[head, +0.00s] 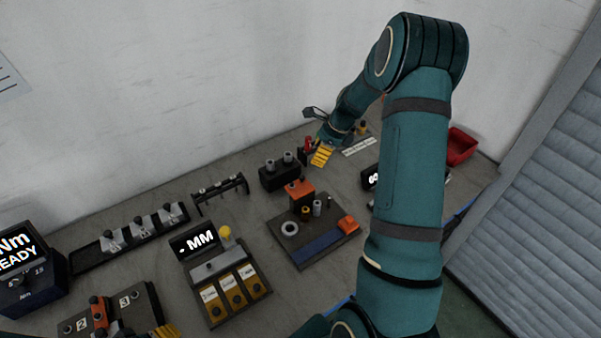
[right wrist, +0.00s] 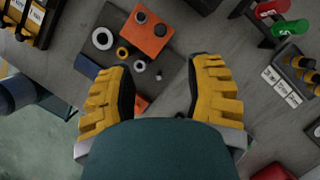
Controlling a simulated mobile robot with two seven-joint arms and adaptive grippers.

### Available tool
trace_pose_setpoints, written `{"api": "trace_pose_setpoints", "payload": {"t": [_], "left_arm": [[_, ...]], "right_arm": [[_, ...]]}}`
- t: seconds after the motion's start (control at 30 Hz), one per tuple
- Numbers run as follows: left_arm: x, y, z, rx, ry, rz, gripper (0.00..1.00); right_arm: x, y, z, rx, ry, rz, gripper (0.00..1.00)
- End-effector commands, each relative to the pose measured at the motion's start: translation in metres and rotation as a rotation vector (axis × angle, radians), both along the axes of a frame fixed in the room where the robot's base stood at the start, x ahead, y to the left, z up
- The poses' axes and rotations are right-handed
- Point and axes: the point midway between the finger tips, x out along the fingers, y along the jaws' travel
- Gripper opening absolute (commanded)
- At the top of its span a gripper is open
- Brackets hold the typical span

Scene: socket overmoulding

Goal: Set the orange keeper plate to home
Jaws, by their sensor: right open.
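Several orange parts show, and I cannot tell for certain which is the keeper plate. An orange block with dark knobs (head: 300,188) sits at the back of a dark board; it also shows in the right wrist view (right wrist: 147,34). A smaller orange block (head: 348,224) is at that board's right side. An orange bar (head: 98,312) lies across a dark fixture marked 2 and 3, at the lower left. My right gripper (head: 321,155) is open and empty, beyond the board near the back of the bench. My left gripper (head: 166,331) shows only yellow finger parts beside the numbered fixture.
The dark board (head: 305,235) carries a pale ring and small cylinders. A display unit (head: 195,241) with yellow bins stands left of it. A black rack (head: 220,190) and a socket rail (head: 130,235) line the back. A red tray (head: 461,146) is at the right.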

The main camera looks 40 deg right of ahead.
Motion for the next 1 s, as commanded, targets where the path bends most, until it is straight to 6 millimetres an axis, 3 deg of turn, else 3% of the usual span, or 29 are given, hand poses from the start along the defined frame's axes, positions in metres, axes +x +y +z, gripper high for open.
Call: {"api": "trace_pose_setpoints", "payload": {"t": [0.5, 0.7, 1.0], "left_arm": [[0.000, 0.000, -0.002, 0.000, -0.001, 0.000, 0.52], [0.000, 0.000, -0.002, 0.000, -0.001, 0.000, 0.52], [0.000, 0.000, -0.002, 0.000, -0.001, 0.000, 0.52]], "right_arm": [[0.029, 0.024, -0.090, 0.001, 0.001, 0.001, 0.52], [0.034, 0.028, -0.106, 0.001, 0.001, 0.000, 0.52], [0.036, 0.029, -0.110, 0.001, -0.001, 0.000, 0.52]]}}
